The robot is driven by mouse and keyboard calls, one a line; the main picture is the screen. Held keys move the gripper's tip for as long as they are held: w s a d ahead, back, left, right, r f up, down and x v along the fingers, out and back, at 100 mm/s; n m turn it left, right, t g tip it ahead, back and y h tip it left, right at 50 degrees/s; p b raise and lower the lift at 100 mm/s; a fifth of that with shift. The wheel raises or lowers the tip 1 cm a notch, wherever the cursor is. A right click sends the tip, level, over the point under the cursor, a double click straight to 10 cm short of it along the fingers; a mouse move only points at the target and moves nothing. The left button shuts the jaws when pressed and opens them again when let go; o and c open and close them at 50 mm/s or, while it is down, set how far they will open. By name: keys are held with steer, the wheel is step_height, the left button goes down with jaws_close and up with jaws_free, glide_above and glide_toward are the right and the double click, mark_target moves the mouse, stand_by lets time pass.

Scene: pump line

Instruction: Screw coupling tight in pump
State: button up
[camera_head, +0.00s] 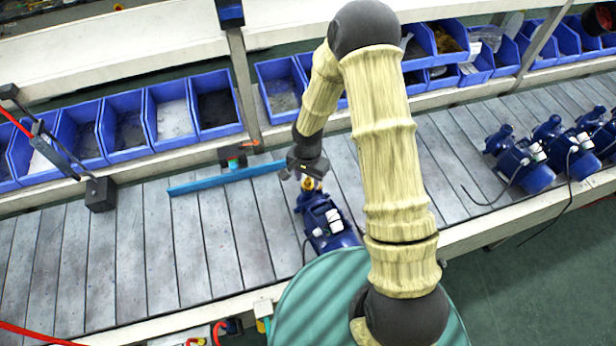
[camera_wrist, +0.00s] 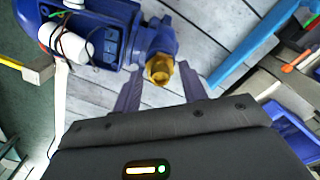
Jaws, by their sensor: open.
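The blue pump (camera_head: 326,224) stands on the slatted conveyor, just below my gripper in the head view. In the wrist view its blue body (camera_wrist: 92,32) fills the upper left. The brass coupling (camera_wrist: 159,69) sits at the end of the pump's blue port, between my fingertips; it also shows as a small golden spot in the head view (camera_head: 308,184). My gripper (camera_wrist: 160,85) is open, with one finger on each side of the coupling. I cannot tell whether either finger touches it, or how deep its thread sits.
More blue pumps (camera_head: 520,163) stand at the right. Blue bins (camera_head: 124,125) line the back. The conveyor (camera_head: 120,250) is clear at the left.

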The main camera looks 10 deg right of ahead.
steer(key=n, duration=0.3)
stand_by(0.6)
steer(key=shift+s, duration=0.15)
jaws_close()
stand_by(0.3)
steer(key=shift+f+b, duration=0.1)
steer(key=shift+b, duration=0.3)
